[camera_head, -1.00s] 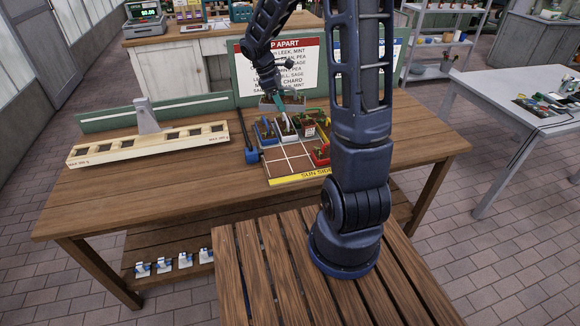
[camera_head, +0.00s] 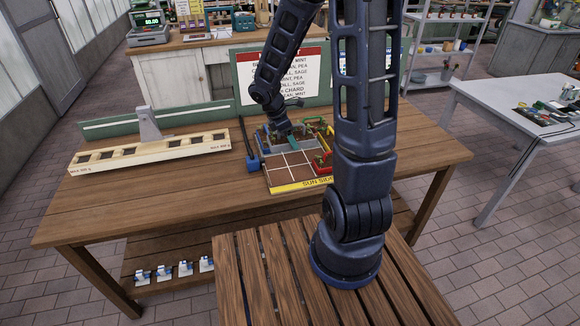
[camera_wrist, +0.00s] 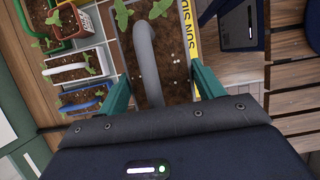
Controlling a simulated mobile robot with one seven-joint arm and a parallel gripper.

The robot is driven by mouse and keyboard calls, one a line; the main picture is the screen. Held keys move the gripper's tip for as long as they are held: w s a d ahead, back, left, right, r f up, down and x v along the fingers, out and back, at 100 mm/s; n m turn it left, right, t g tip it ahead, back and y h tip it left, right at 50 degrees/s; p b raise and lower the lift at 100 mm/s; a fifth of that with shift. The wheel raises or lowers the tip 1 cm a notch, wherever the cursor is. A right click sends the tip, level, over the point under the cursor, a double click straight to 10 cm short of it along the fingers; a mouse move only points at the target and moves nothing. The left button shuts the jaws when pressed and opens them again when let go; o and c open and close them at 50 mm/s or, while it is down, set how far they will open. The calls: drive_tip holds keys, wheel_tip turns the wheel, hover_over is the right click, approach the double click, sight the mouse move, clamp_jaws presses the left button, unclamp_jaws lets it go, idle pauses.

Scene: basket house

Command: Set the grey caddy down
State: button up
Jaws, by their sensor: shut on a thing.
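The grey caddy (camera_wrist: 172,65) shows in the wrist view as a soil-filled box with seedlings and a thick grey handle (camera_wrist: 145,62). The caddy lies beside the yellow "SUN SIDE" strip (camera_wrist: 187,18) in that view. In the head view my gripper (camera_head: 291,140) is over the back part of the gridded tray (camera_head: 290,166), and my arm largely hides the caddy. I cannot tell whether its bottom touches the tray.
White (camera_wrist: 104,60), blue (camera_wrist: 62,101) and red (camera_wrist: 81,32) caddies stand close by. The front-left tray squares are bare. A slotted wooden beam (camera_head: 150,153) lies left on the table (camera_head: 130,195). A "Keep apart" style sign (camera_head: 300,75) stands behind.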

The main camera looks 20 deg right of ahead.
approach(293, 174)
drive_tip(key=x, duration=0.5)
drive_tip(key=shift+d+r, duration=0.15)
drive_tip(key=shift+d, duration=0.2)
drive_tip(key=shift+f, duration=0.6)
drive_tip(key=o, duration=1.3)
drive_tip(key=shift+c, duration=0.2)
drive_tip(key=shift+r, duration=0.1)
